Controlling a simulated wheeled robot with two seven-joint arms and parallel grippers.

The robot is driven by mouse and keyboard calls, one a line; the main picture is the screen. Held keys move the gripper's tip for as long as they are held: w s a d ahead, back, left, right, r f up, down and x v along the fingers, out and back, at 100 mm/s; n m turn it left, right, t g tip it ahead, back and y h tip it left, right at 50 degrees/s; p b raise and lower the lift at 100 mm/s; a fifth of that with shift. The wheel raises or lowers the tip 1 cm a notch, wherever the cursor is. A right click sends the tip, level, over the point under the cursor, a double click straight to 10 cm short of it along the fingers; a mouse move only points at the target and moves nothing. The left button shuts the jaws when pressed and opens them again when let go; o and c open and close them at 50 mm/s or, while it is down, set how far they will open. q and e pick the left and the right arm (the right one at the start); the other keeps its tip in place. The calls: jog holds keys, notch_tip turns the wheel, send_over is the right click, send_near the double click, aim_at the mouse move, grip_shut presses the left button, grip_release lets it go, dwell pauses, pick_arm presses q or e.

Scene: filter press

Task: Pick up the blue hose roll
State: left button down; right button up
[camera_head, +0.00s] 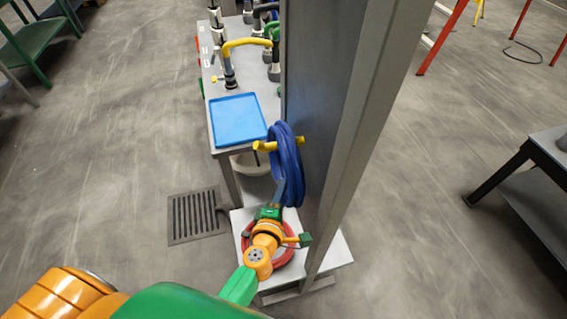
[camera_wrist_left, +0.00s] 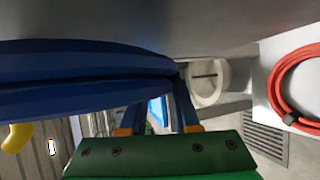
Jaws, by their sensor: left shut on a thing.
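The blue hose roll (camera_head: 287,155) hangs on a yellow hook (camera_head: 266,146) on the side of a grey upright panel in the head view. My left gripper (camera_head: 281,190) is at its lower edge and shut on it. In the left wrist view the roll (camera_wrist_left: 80,85) fills the upper left, and the two fingers (camera_wrist_left: 164,85) reach its right end. Their tips are partly hidden by the hose. The roll still hangs at the hook. My right gripper is not in view.
A red hose coil (camera_head: 270,248) lies on a low white shelf (camera_head: 331,249) below my gripper. The tall grey panel (camera_head: 345,110) stands close on the right. A blue tray (camera_head: 238,119) sits on the bench at the left. A floor grate (camera_head: 196,214) and open floor lie left.

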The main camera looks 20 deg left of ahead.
pick_arm(q)
jog(key=shift+s, duration=0.1)
dwell(0.6)
jog(key=r+p, duration=0.4)
jog(key=shift+w, duration=0.2)
jog(key=s+a+r+p, duration=0.5)
jog(key=s+a+r, duration=0.3)
jog(key=s, duration=0.3)
jog(key=shift+s+r, duration=0.35)
jog(key=shift+r, duration=0.15)
jog(key=shift+w, duration=0.1)
